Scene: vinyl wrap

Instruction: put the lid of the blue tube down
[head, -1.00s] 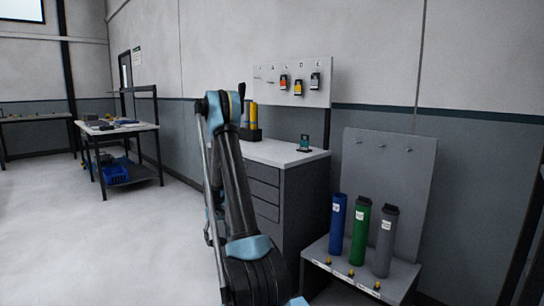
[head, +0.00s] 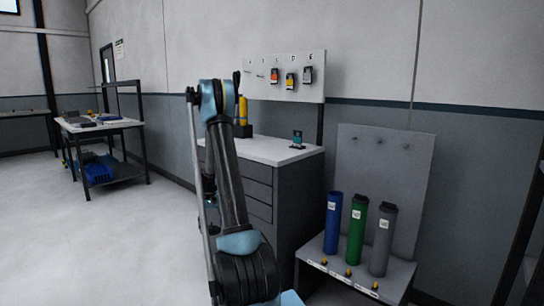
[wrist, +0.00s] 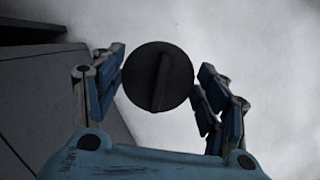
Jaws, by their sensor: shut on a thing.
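The lid (wrist: 150,78) is a round dark disc with a raised bar across it. In the wrist view it sits between the two fingers of my gripper (wrist: 160,80), which is shut on it. Pale floor shows beyond it. The blue tube (head: 333,225) stands upright on a low stand at the right in the head view, with no dark cap on top. In the head view my gripper is mostly hidden behind my arm, left of the grey cabinet and well away from the tube.
A green tube (head: 356,230) and a grey tube (head: 383,240), both dark-capped, stand beside the blue one on the stand (head: 330,270). The grey cabinet (head: 262,190) has a pale, partly free top (head: 270,150). A worktable (head: 100,124) stands far left; open floor lies between.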

